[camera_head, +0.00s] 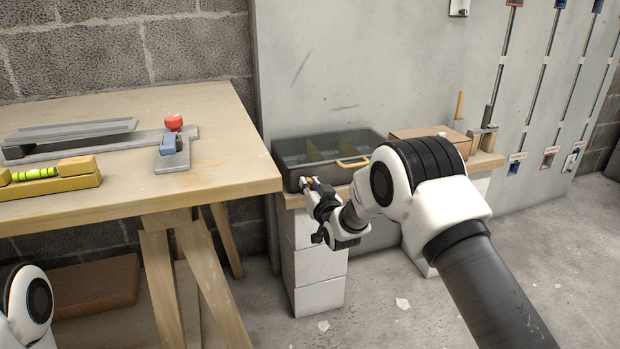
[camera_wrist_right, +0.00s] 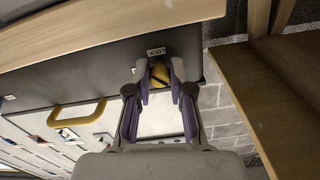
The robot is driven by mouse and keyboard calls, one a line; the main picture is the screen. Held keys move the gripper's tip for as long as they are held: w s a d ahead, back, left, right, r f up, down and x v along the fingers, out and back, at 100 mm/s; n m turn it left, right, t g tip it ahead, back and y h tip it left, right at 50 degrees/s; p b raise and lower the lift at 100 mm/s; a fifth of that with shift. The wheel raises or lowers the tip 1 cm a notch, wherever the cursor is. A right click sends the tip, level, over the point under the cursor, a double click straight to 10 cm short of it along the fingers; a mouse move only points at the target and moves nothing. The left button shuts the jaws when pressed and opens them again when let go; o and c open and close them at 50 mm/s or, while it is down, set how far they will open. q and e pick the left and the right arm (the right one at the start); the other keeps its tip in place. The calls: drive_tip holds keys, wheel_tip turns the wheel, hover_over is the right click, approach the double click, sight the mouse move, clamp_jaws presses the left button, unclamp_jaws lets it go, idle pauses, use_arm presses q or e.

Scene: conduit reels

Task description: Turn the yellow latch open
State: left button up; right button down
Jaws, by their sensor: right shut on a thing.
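A grey toolbox (camera_head: 335,174) with inner dividers stands on a wooden shelf against the grey panel. Its front wall (camera_wrist_right: 30,80) fills the upper part of the right wrist view, with a small label (camera_wrist_right: 156,51) on it. The yellow latch (camera_wrist_right: 160,74) is on this front, between the fingers of my right gripper (camera_wrist_right: 160,80). My right gripper is shut on the latch. In the head view my right gripper (camera_head: 308,184) is at the box's front left, and the latch is hidden there. My left gripper is out of view; only part of my left arm shows.
A yellow handle (camera_head: 353,162) sits on the box front, right of my gripper. A wooden workbench (camera_head: 235,165) stands close on the left, with a yellow spirit level (camera_head: 80,178) on it. A cardboard box (camera_head: 400,132) is beside the toolbox.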

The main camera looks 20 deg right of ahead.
drive_tip(key=n+p, duration=0.3)
drive_tip(key=n, duration=0.2)
drive_tip(key=shift+r, duration=0.1)
drive_tip(key=shift+n+p, duration=0.8)
drive_tip(key=shift+n, duration=1.6)
drive_tip(key=c, duration=1)
unclamp_jaws()
drive_tip(key=shift+c, duration=0.2)
drive_tip(key=s, duration=1.2)
drive_tip(key=shift+d, duration=0.25)
